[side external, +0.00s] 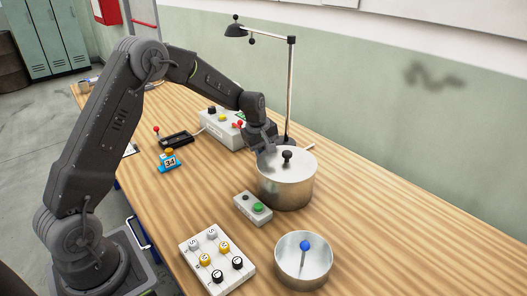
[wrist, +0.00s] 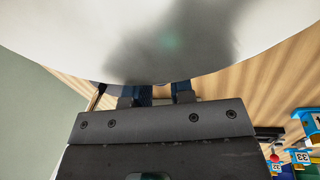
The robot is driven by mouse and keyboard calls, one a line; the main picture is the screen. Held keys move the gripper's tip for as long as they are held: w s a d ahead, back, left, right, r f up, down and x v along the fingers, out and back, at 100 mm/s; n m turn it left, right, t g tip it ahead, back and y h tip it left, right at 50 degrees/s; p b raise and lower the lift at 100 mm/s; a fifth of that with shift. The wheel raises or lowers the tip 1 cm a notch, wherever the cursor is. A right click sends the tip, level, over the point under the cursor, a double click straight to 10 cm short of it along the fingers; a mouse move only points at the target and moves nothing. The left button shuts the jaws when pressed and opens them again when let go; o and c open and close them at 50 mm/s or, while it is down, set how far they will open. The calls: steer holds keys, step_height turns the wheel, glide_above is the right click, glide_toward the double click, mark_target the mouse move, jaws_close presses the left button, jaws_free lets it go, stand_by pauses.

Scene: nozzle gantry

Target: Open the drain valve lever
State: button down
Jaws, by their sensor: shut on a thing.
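A metal pot (side external: 287,188) with a lid and black knob stands right of the table's middle. My gripper (side external: 266,146) is at the pot's far left side, close to its upper wall. In the wrist view a pale rounded surface, likely the pot, fills the top, and my gripper's blue-padded fingers (wrist: 164,92) reach up to its edge. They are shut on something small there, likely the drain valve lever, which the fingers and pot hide. I cannot make out the lever's shape or angle.
A control box (side external: 218,131) and lamp (side external: 290,85) stand behind. A green-button box (side external: 254,207), a knob panel (side external: 217,262) and a small pot with a blue ball (side external: 303,268) are in front. A blue numbered block (side external: 168,162) sits left. The table's right edge is clear.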

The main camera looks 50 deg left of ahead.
steer(key=c, duration=1)
jaws_free()
steer(key=s+r, duration=0.1)
steer(key=r, duration=0.8)
steer(key=s+r, duration=0.1)
steer(key=r, duration=0.3)
steer(key=shift+s+a+r, duration=0.25)
steer(key=shift+s+r, duration=0.05)
